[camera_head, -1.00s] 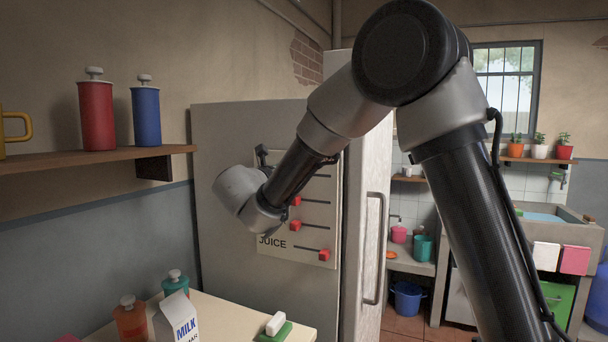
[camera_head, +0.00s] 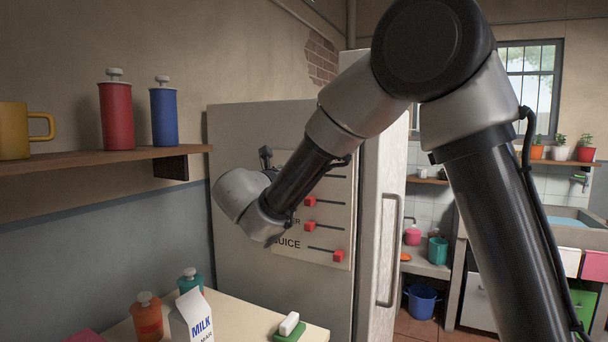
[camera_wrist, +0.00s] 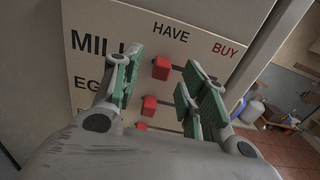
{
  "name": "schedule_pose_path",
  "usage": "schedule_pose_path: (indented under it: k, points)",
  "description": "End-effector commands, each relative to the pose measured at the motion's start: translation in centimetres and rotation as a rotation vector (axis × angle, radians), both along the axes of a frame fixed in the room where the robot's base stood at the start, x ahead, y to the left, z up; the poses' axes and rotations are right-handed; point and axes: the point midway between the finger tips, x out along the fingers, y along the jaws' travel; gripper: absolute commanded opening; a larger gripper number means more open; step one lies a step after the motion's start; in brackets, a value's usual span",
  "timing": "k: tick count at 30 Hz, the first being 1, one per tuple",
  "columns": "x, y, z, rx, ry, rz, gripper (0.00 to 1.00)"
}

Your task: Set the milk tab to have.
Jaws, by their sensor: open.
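In the wrist view the red milk tab (camera_wrist: 161,68) sits below the word HAVE, in line with the partly covered MILK label. A dark slot runs from it towards the BUY side. My gripper (camera_wrist: 163,80) is open, with one green-padded finger left of the tab and the other to its right, apart from it. Contact with the board cannot be told. In the head view my arm hides the milk tab and the fingers mostly.
Below, the eggs tab (camera_wrist: 149,105) and another red tab (camera_wrist: 141,127) lie near the fingers. The juice tab (camera_head: 339,256) is at its slot's right end. The fridge handle (camera_head: 388,250) stands out at right. A counter with a milk carton (camera_head: 192,318) is below; a shelf (camera_head: 90,163) is at left.

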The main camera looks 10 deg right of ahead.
Motion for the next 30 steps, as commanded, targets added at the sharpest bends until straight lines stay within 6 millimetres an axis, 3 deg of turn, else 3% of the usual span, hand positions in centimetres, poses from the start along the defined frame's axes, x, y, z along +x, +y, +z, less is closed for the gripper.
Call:
schedule_pose_path:
  k: [3, 10, 26, 28, 30]
  points:
    - [-2.3, 1.9, 0.0, 0.0, 0.0, 0.006, 0.43]
    - [-5.4, 4.1, 0.0, 0.0, 0.0, 0.003, 0.43]
    - [-6.2, 4.6, -0.1, 0.034, -0.018, 0.006, 0.43]
    - [-6.2, 4.1, -1.8, 0.135, -0.009, -0.015, 0.43]
    - [-6.8, 2.6, -4.8, 0.246, 0.031, -0.074, 0.43]
